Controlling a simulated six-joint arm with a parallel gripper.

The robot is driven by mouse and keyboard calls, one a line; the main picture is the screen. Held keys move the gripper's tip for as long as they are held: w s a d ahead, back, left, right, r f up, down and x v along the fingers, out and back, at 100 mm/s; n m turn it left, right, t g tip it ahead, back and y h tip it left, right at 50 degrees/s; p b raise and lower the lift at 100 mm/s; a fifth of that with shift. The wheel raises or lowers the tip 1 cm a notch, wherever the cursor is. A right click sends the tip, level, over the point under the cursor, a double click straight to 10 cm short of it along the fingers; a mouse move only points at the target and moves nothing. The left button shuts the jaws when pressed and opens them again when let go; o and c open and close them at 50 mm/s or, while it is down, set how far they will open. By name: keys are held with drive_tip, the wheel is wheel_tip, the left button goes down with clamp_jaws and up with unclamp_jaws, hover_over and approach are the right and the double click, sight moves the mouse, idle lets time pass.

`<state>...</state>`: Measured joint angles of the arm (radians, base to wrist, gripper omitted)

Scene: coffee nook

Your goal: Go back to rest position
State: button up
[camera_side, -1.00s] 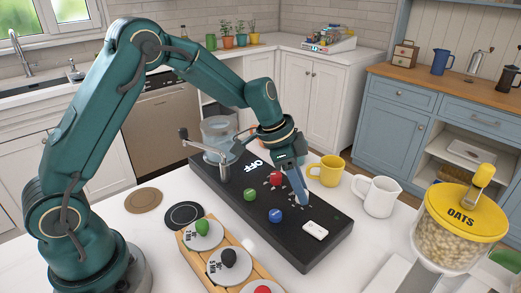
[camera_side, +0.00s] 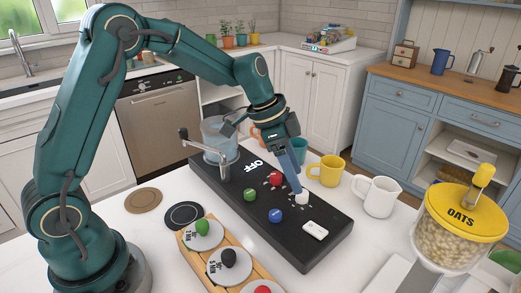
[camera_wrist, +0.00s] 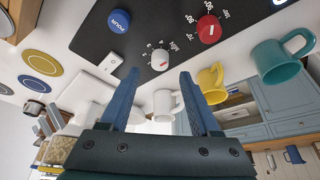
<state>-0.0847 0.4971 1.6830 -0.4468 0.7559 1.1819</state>
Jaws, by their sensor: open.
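My gripper (camera_side: 295,184) is open and empty in the side view, with its blue fingers just above and behind the white knob (camera_side: 301,198) on the black control panel (camera_side: 320,251). In the wrist view the fingers of my gripper (camera_wrist: 158,76) stand apart. I cannot tell the exact clearance to the knob. My upper arm and forearm arch over the panel from the left.
The red (camera_side: 276,179), green (camera_side: 250,194) and blue (camera_side: 275,215) knobs and a white switch (camera_side: 315,230) lie close by. Yellow (camera_side: 326,173), white (camera_side: 376,195) and teal (camera_side: 300,147) mugs stand behind. The oats jar (camera_side: 447,240) is at right. A clear grinder-like vessel (camera_side: 218,142) stands at the panel's far end.

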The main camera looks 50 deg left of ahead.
drive_tip(key=shift+s+a+r, duration=0.15)
drive_tip(key=shift+r, duration=0.3)
drive_tip(key=s+r+n+t+y, duration=0.1)
drive_tip(key=s+r+t, duration=0.2)
drive_tip(key=s+r, duration=0.7)
drive_tip(key=s+a+f+n+y, duration=0.1)
drive_tip(key=s+f+n, duration=0.1)
drive_tip(key=s+n, duration=0.2)
drive_tip(key=s+a+f+n+y, duration=0.1)
drive_tip(key=s+f+n, duration=0.1)
drive_tip(key=s+n, duration=0.2)
drive_tip(key=s, duration=0.3)
drive_tip(key=shift+a+g, duration=0.3)
